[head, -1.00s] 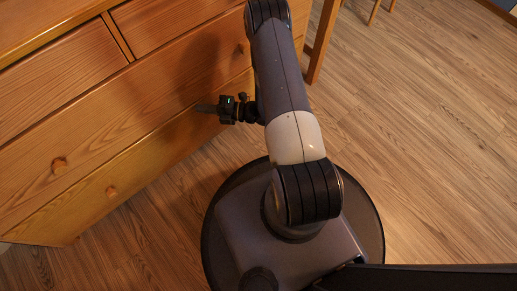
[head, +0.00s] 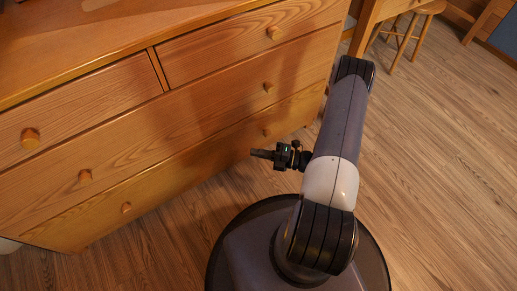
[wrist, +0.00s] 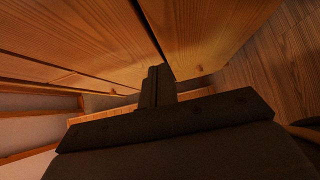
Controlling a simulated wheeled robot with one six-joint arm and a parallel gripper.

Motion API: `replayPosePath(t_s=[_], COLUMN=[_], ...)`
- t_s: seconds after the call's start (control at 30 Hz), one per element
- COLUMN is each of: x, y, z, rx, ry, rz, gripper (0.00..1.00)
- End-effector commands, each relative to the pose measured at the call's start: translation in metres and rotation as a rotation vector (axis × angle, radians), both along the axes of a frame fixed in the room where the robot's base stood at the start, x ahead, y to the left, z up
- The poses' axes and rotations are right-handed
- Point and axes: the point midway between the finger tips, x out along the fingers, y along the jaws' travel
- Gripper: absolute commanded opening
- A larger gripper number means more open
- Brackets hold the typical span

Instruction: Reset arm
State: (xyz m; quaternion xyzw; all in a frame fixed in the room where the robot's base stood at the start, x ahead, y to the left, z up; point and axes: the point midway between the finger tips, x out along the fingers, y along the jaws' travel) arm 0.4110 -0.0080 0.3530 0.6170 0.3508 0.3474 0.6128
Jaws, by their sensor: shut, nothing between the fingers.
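My gripper (head: 262,154) shows in the head view, pointing left toward the wooden dresser (head: 160,125), in front of its lower drawers. Its fingers are together with nothing between them. A gap to the dresser front seems to show, but I cannot tell how wide it is. In the wrist view my gripper (wrist: 158,80) is dark and shut, with wooden panels and a dark gap between them beyond the fingertips. My arm rises from the round base and bends over to the right of the gripper.
The dresser has several closed drawers with round knobs (head: 30,138). A wooden stool (head: 410,30) and a wooden desk (head: 385,8) stand at the upper right. The wooden floor (head: 440,170) on the right is clear.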

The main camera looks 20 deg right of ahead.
Motion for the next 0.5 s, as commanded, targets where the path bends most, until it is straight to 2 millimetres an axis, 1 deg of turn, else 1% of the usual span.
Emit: replayPosePath(t_s=[0.37,0.5], x=[-0.0015,0.0002], y=[-0.0019,0.0013], z=[-0.0003,-0.0007], rx=[0.001,0.001], ry=[0.001,0.001], rz=[0.0,0.002], gripper=[0.0,0.0])
